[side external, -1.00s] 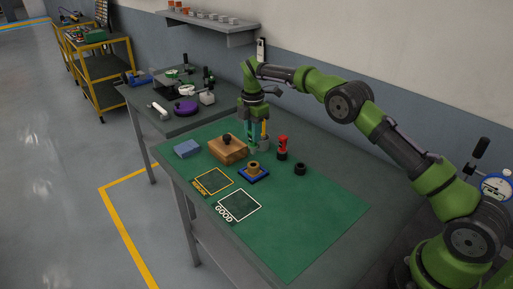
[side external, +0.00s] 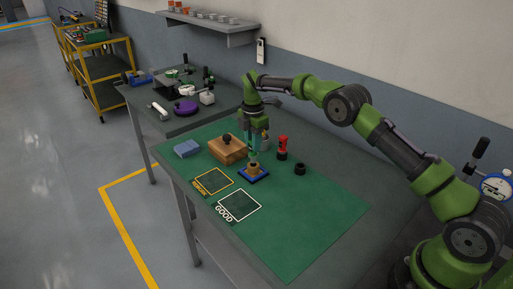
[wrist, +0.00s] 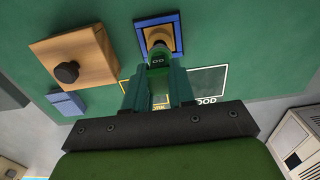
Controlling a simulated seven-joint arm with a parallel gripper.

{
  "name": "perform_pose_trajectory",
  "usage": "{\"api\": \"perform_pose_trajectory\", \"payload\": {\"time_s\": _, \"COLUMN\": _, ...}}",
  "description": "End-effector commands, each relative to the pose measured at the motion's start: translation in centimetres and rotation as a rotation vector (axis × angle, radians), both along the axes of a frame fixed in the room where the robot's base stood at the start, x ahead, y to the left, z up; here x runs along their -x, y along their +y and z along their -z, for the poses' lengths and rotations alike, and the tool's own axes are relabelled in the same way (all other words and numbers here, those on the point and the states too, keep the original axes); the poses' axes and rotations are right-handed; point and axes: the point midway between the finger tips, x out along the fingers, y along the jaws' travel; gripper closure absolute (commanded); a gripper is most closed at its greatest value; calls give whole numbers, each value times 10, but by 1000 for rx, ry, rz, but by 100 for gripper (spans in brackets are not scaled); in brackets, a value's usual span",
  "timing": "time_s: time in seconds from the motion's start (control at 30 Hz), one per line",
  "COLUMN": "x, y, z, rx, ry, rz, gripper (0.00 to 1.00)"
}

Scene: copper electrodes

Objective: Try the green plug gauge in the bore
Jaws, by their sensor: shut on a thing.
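My gripper (side external: 251,149) points down, shut on the green plug gauge (side external: 253,156). The gauge is upright over the brass-coloured bored part (side external: 254,170), which sits on a blue square base (side external: 245,177) on the green mat. In the wrist view the gauge (wrist: 158,58) stands between the fingers (wrist: 158,90), its far end overlapping the bored part (wrist: 158,37) inside the blue frame (wrist: 141,22). The gauge hides the bore, so I cannot tell whether its tip is above the bore or inside it.
A wooden block with a black knob (side external: 228,150) and a blue block (side external: 187,149) lie to the left. A red-handled piece (side external: 282,146) and a black ring (side external: 300,169) stand to the right. The outlined GOOD square (side external: 239,205) and the orange square (side external: 213,181) are empty.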

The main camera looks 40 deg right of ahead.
Motion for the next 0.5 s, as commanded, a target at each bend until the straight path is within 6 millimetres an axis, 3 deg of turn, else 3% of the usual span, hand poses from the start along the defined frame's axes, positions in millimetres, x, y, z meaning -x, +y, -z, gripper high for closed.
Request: {"api": "perform_pose_trajectory", "payload": {"time_s": 0.5, "x": 0, "y": 0, "z": 4, "rx": 0, "ry": 0, "rz": 0, "gripper": 100}}
